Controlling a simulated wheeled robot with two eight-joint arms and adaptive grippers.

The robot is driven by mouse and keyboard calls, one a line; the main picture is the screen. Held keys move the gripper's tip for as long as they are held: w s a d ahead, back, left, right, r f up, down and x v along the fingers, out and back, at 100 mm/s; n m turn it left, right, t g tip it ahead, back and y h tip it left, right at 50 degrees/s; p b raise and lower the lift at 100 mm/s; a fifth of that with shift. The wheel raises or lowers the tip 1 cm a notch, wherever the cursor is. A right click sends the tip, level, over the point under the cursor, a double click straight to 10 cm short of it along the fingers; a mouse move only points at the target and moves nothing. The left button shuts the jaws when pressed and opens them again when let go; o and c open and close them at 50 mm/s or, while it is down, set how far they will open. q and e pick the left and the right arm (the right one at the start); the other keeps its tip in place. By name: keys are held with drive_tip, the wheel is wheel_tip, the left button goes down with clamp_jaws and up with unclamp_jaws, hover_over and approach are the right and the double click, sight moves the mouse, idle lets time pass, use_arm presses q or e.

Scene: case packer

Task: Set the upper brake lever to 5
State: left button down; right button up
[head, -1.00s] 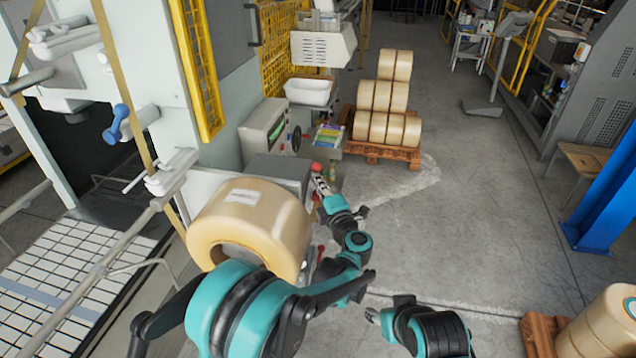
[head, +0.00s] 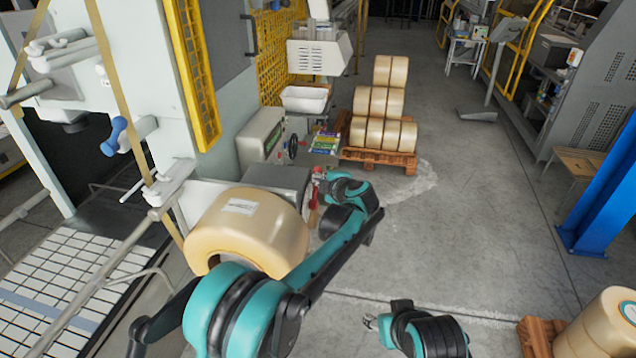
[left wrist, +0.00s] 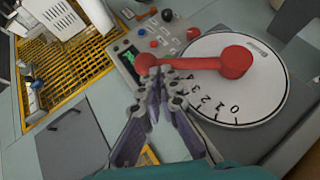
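The upper brake lever is red, with a round hub (left wrist: 236,61) and a smaller knob (left wrist: 147,62) at its left end in the left wrist view. It crosses a white dial (left wrist: 245,98) whose figures 0, 1, 2 and 3 show along the lower left rim. The figure under the lever cannot be read. My left gripper (left wrist: 160,76) has its fingers close together at the lever's arm beside the knob, seemingly closed on it. In the head view my left gripper (head: 318,178) is beside the grey machine housing, with red parts just below. My right gripper (head: 370,322) is low, away from the lever.
A control panel (left wrist: 150,40) with buttons lies just beyond the knob. A large tan roll (head: 245,225) stands near my left arm. A pallet (head: 375,157) with stacked rolls is behind. The floor to the right is mostly clear.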

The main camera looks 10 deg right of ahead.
use_arm(q)
drive_tip(key=shift+w+d+f, duration=0.1)
drive_tip(key=shift+w+f, duration=0.05)
drive_tip(key=shift+w, duration=0.3)
drive_tip(key=shift+w+b, duration=0.1)
drive_tip(key=shift+b, duration=0.2)
